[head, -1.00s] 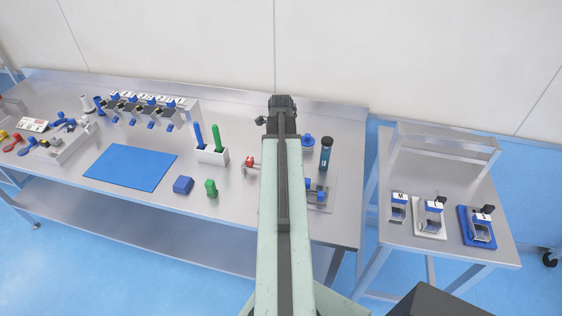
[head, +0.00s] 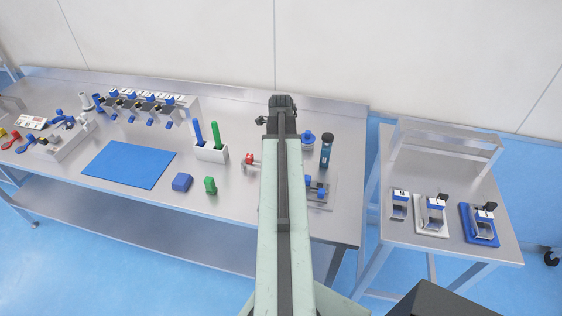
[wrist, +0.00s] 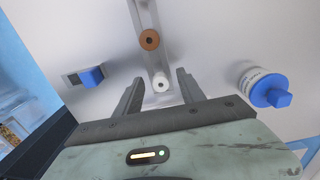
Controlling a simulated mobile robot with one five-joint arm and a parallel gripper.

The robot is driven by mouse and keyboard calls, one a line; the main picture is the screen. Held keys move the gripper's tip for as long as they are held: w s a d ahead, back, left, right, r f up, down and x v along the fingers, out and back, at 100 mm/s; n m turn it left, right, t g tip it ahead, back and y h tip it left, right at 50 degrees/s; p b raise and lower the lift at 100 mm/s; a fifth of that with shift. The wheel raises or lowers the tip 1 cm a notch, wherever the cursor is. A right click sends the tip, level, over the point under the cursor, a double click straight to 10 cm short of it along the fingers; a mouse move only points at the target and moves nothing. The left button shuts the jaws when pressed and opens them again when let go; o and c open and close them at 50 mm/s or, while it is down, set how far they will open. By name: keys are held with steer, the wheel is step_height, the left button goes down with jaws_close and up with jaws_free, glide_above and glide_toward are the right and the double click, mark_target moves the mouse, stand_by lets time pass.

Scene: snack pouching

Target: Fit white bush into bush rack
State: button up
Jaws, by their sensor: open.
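In the wrist view the white bush (wrist: 161,92), a small white ring with a dark centre hole, sits on or over a narrow grey strip (wrist: 155,66). I cannot tell whether this strip is the bush rack. A brown bush (wrist: 149,40) sits farther along the strip. My gripper (wrist: 159,78) is open, with one finger on each side of the white bush. A gap shows between the bush and each finger. In the head view my arm hides the gripper and both bushes.
A white jar with a blue lid (wrist: 251,77) stands right of my gripper. A blue block on a metal piece (wrist: 92,76) lies to the left. In the head view, a blue mat (head: 128,165), a white holder (head: 211,153) and a dark bottle (head: 326,152) share the bench.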

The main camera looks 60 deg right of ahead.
step_height(320, 180, up, 8)
steer(key=p, duration=0.8)
steer(key=shift+f, duration=0.1)
